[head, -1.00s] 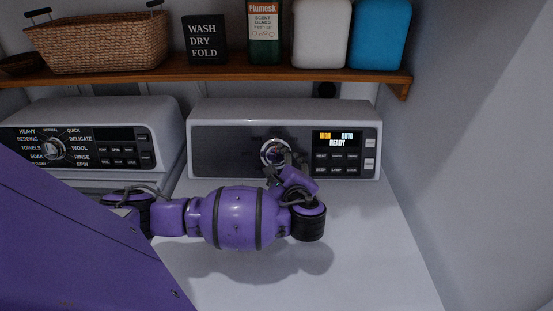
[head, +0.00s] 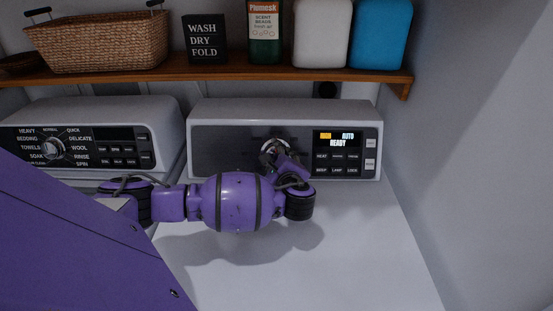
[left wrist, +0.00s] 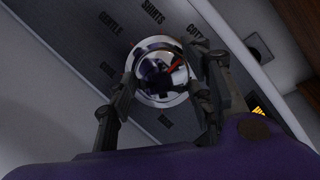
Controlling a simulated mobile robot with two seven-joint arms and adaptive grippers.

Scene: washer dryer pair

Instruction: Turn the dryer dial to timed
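The dryer (head: 230,112) is the right machine, with a dark panel and a lit display (head: 338,139) reading "AUTO READY". Its round chrome dial (head: 267,147) is mostly covered by my left gripper (head: 278,151) in the head view. In the left wrist view the dial (left wrist: 152,50) has a shiny face with a red mark. My left gripper's fingers (left wrist: 162,70) stand spread on either side of it, close to its rim. I cannot tell whether they touch it. Labels such as "GENTLE" and "SHIRTS" show around the dial; other labels are hidden. My right gripper is not in view.
The washer (head: 95,110), with its own dial (head: 52,148), stands at the left. A wooden shelf (head: 230,74) above holds a basket (head: 97,42), a sign (head: 205,39) and several containers. A wall (head: 470,130) bounds the right side. The dryer's white top (head: 370,240) is clear.

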